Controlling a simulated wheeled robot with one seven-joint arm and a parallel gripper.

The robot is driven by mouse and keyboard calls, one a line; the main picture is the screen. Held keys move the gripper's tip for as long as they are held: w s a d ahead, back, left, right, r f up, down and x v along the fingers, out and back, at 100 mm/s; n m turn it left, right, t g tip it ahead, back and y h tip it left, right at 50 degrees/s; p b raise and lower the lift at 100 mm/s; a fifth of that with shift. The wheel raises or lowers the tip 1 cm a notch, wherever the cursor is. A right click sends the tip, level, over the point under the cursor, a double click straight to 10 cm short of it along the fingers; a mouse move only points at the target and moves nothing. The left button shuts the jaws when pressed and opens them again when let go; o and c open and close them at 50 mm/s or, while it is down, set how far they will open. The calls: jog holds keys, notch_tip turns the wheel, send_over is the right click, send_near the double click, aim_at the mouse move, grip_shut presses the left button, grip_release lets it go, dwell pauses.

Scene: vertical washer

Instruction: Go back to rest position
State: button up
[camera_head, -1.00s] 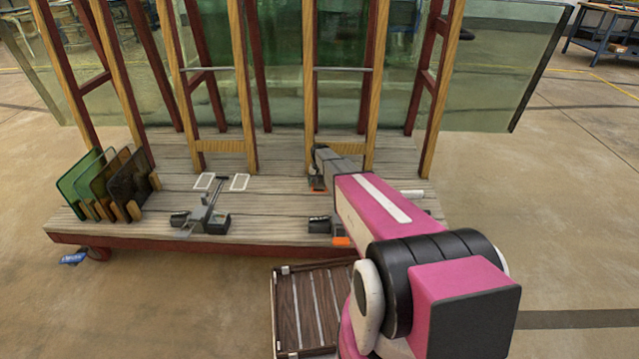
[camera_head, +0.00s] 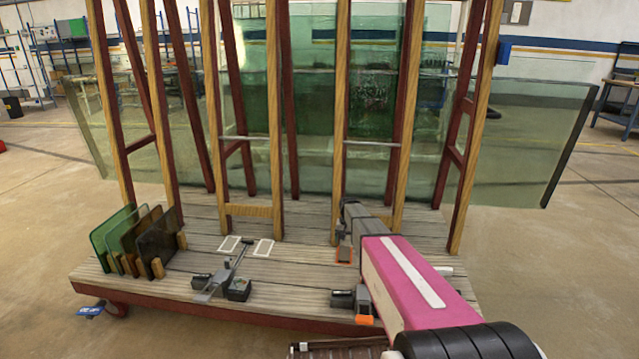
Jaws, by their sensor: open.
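My gripper (camera_head: 354,278) is at the end of my pink arm, low over the right half of the wooden platform. Its two orange-tipped fingers stand apart, one toward the rack and one toward the platform's front edge. I see nothing held between them. My arm hides part of the platform's right side.
The wooden platform (camera_head: 300,273) carries tall upright frames (camera_head: 278,120) with large glass sheets (camera_head: 525,140) behind. Small tinted panes (camera_head: 130,238) stand in slots at left. A grey tool (camera_head: 225,280) lies left of my gripper. Open floor (camera_head: 555,265) is to the right.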

jog(key=s+r, duration=0.3)
jog(key=s, duration=0.8)
jog(key=s+r+n, duration=0.1)
jog(key=s+r, duration=0.2)
jog(key=s, duration=0.8)
jog(key=s+r+n, duration=0.1)
jog(key=s+r, duration=0.3)
jog(key=s, duration=0.7)
jog(key=shift+s+d+r, duration=0.1)
